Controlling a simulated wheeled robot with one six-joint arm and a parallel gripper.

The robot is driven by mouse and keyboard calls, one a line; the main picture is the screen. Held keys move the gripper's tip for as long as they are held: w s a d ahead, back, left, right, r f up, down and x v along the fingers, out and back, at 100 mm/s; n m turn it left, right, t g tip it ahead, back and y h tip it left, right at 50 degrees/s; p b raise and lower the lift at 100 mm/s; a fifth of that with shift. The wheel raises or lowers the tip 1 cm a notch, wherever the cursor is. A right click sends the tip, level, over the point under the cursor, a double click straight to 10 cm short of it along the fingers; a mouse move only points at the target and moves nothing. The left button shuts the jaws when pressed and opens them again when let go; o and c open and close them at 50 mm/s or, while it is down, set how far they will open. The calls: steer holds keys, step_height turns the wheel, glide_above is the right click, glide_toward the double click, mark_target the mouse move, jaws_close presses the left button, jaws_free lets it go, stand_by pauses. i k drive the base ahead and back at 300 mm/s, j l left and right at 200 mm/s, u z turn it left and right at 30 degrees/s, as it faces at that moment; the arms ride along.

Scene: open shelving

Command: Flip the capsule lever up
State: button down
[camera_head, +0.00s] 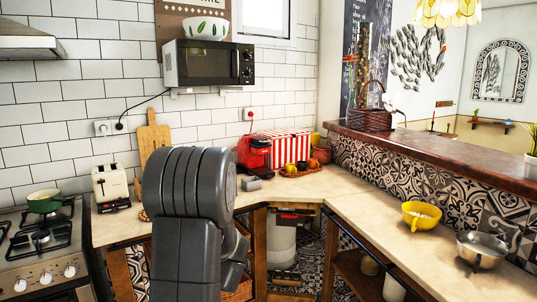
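The red capsule coffee machine (262,146) stands on the back counter, just right of my dark grey arm. Its front faces me at an angle, with a dark area around the outlet. The capsule lever is too small to make out, so I cannot tell its position. My arm rises in front of the counter and covers the area left of the machine. My gripper is hidden behind the arm links, so its fingers and any contact with the machine do not show.
A small grey object (251,184) lies before the machine. A red-striped box (284,148) and a fruit tray (300,170) are to its right. A toaster (111,184) and cutting board (153,138) stand left. A microwave (208,64) hangs above. The right counter (375,220) has free room.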

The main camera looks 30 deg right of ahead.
mark_target(261, 141)
steer(key=i+l+z, duration=0.25)
steer(key=i+l, duration=0.2)
steer(key=i, duration=0.2)
steer(key=i+l+z, duration=0.25)
steer(key=i, duration=0.45)
steer(key=i+l+z, duration=0.2)
steer(key=i, duration=0.5)
steer(key=i+l+z, duration=0.25)
steer(key=i, duration=0.5)
